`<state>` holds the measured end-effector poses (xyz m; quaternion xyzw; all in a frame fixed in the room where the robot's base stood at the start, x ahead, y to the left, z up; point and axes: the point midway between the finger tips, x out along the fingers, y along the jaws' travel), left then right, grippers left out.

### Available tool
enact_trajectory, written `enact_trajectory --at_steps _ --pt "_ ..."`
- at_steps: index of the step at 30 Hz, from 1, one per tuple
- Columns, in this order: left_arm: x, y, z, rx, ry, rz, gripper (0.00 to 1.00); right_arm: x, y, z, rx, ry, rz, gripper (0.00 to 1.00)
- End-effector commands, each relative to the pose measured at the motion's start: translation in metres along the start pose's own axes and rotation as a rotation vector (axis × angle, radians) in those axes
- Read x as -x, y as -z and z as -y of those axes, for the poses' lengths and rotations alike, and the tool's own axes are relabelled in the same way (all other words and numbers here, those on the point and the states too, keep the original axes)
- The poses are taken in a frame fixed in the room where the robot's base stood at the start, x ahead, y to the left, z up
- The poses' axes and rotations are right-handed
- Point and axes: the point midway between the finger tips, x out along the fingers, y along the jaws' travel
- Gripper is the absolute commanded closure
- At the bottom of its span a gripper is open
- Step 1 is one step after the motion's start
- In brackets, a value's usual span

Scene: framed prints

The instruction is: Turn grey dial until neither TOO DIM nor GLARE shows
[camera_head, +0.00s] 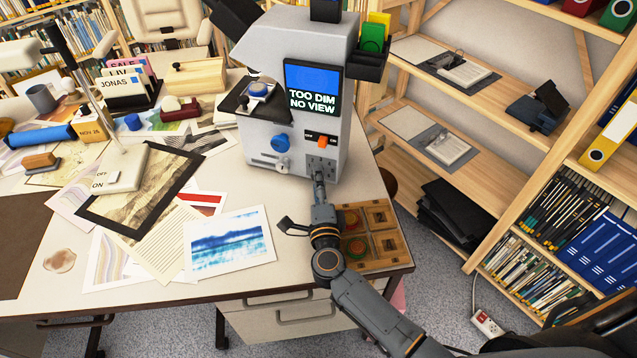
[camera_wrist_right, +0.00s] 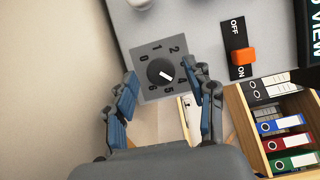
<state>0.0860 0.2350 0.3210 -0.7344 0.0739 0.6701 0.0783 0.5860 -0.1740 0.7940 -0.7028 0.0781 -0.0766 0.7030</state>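The grey machine (camera_head: 300,60) stands on the desk; its screen (camera_head: 312,88) reads TOO DIM and NO VIEW. The grey dial (camera_wrist_right: 160,71) sits on a numbered dark plate (camera_wrist_right: 149,93) low on the machine's front. Its white mark points to the lower right in the wrist view. In the head view, the plate (camera_head: 323,164) shows but the dial is largely hidden by my gripper. My right gripper (camera_head: 318,178) is in front of it. In the wrist view, my right gripper (camera_wrist_right: 168,92) is open, one finger each side of the dial, apparently apart from it. My left gripper is not in view.
A blue knob (camera_head: 281,143) and an orange ON/OFF switch (camera_head: 322,141), towards ON, are close to the plate. A wooden tray (camera_head: 379,262) lies by my right arm. Prints (camera_head: 228,243) cover the desk at left. A wooden shelf (camera_head: 470,88) stands at right.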

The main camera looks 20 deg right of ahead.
Motion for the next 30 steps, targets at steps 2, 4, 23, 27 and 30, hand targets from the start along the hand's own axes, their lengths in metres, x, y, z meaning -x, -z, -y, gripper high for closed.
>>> enact_trajectory --at_steps 2,4,23,27,30 --pt "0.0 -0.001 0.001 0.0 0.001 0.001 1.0 0.0 0.0 0.0 0.0 0.001 0.0 0.46" --pt "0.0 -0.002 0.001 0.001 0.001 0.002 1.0 0.002 0.0 0.0 0.0 0.0 0.001 0.46" --pt "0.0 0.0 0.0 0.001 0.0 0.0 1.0 0.11 0.0 -0.001 0.0 -0.002 0.0 0.46" --pt "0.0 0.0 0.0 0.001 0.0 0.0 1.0 0.119 0.0 0.0 -0.001 -0.001 0.0 0.46" --pt "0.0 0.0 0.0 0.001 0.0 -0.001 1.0 0.121 0.0 0.0 -0.001 0.0 0.0 0.46"
